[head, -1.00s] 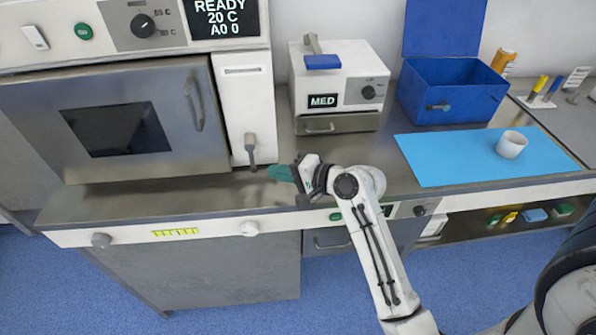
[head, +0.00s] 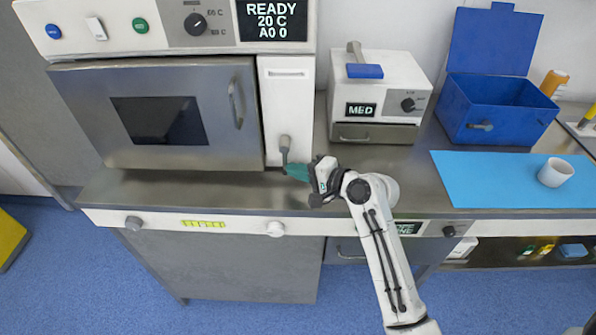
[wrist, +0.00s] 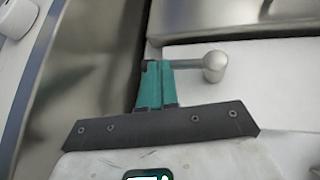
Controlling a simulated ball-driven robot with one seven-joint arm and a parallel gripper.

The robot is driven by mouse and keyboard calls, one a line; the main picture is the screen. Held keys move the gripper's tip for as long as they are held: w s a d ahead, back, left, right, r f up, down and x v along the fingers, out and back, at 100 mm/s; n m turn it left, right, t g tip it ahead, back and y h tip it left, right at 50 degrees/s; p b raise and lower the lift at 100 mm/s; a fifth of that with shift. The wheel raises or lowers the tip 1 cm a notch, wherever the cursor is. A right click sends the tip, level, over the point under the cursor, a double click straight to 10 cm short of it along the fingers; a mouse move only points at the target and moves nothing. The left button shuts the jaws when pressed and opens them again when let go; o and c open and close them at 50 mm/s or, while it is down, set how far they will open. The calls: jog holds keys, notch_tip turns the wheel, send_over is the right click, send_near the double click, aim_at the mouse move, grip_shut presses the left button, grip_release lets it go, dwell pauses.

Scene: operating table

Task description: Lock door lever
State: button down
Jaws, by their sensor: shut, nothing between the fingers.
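The grey door lever (head: 285,148) hangs down from its pivot on the white panel (head: 288,100) to the right of the steel oven door (head: 150,125). In the wrist view the lever (wrist: 190,65) runs from a round knob across to my fingertips. My gripper (head: 289,170) has green fingers, which are shut together with nothing between them. Its tips (wrist: 158,68) are at the lever's free end, seemingly touching it; exact contact is not clear. Whether the oven door sits fully closed is hard to tell.
The steel counter (head: 200,190) is clear in front of the oven. A small white MED box (head: 375,85) stands to the right, then an open blue bin (head: 495,110) and a blue mat (head: 490,180) with a white cup (head: 555,172). Knobs line the counter's front edge.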

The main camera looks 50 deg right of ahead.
jog(key=shift+w+a+f+t+b, duration=0.2)
jog(key=shift+t+b, duration=0.1)
jog(key=shift+b, duration=0.25)
jog(key=shift+w+a+f+m+t+b, duration=0.15)
jog(key=shift+w+f+m+t+b, duration=0.3)
jog(key=shift+b, duration=0.65)
jog(key=shift+w+a+m+t+y+b, duration=0.15)
jog(key=shift+m+t+b, duration=0.1)
jog(key=shift+t+b, duration=0.2)
jog(key=shift+s+a+m+t+y+b, duration=0.1)
jog(key=shift+m+t+y+b, duration=0.1)
jog(key=shift+t+b, duration=0.2)
jog(key=shift+w+a+r+b, duration=0.2)
jog(key=shift+w+a+b, duration=0.35)
jog(key=shift+w+b, duration=0.15)
jog(key=shift+w+a+m+t, duration=0.2)
jog(key=shift+w+m+t, duration=0.1)
jog(key=shift+m+t, duration=0.15)
jog(key=shift+w+a+r+b, duration=0.25)
jog(key=shift+w+a+b, duration=0.2)
jog(key=shift+b, duration=0.2)
jog(key=shift+w+a+r+b, duration=0.2)
jog(key=shift+w+a+b, duration=0.1)
jog(key=shift+w+b, duration=0.25)
jog(key=shift+r+t, duration=0.15)
jog(key=shift+t, duration=0.3)
jog(key=shift+s, duration=0.15)
